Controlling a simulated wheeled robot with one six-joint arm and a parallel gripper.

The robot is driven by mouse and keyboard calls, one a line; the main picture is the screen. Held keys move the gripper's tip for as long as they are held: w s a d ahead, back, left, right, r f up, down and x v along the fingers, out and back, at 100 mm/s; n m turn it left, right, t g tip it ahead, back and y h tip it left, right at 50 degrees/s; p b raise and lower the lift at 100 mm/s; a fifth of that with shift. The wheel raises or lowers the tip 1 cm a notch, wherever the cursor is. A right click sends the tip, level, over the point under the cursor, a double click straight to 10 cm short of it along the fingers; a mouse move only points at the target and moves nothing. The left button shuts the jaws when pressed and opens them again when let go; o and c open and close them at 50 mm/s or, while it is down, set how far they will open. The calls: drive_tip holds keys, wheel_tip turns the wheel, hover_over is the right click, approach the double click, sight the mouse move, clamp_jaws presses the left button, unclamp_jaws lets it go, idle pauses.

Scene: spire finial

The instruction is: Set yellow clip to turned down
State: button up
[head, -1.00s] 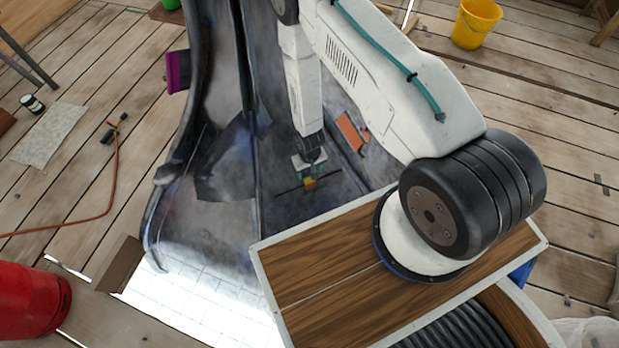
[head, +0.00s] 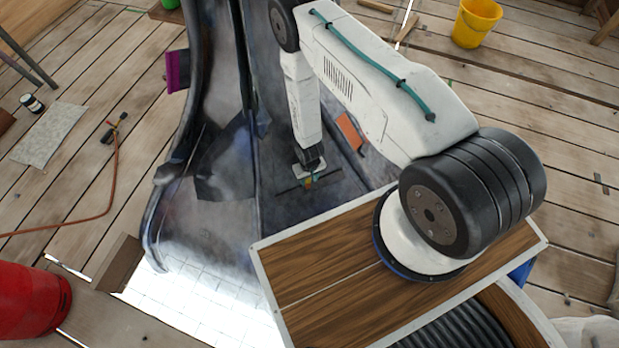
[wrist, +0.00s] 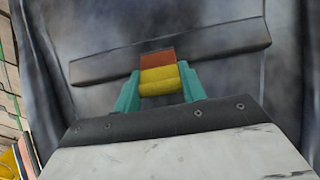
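The yellow clip (wrist: 160,80) is a small block with a rounded yellow face and an orange-brown face (wrist: 157,57) behind it. It sits in front of a dark grey bar (wrist: 220,40) on the smoky blue-grey sheet surface. My gripper (wrist: 160,84) has its two teal fingers against the clip's left and right sides, shut on it. In the head view, my gripper (head: 310,179) is down at the bar (head: 290,189), and the clip (head: 309,187) is mostly hidden behind a teal finger. The clip's exact tilt is hard to tell.
The grey sheet (head: 285,225) has raised, curved edges and a central seam. An orange piece (head: 349,132) lies to the right of my gripper. A red cylinder (head: 30,303), a yellow bucket (head: 476,22) and an orange hose (head: 110,190) are on the plank floor.

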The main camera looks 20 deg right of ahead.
drive_tip(key=shift+w+f+g, duration=0.15)
drive_tip(key=shift+w+g, duration=0.2)
drive_tip(key=shift+g, duration=0.15)
drive_tip(key=shift+w+f+g, duration=0.2)
drive_tip(key=shift+w+g, duration=0.1)
drive_tip(key=shift+g, duration=0.6)
drive_tip(key=shift+w+f+g, duration=0.2)
drive_tip(key=shift+w+g, duration=0.05)
drive_tip(key=shift+g, duration=0.65)
drive_tip(key=o, duration=1)
drive_tip(key=shift+v, duration=3.9)
drive_tip(key=shift+w+d, duration=0.1)
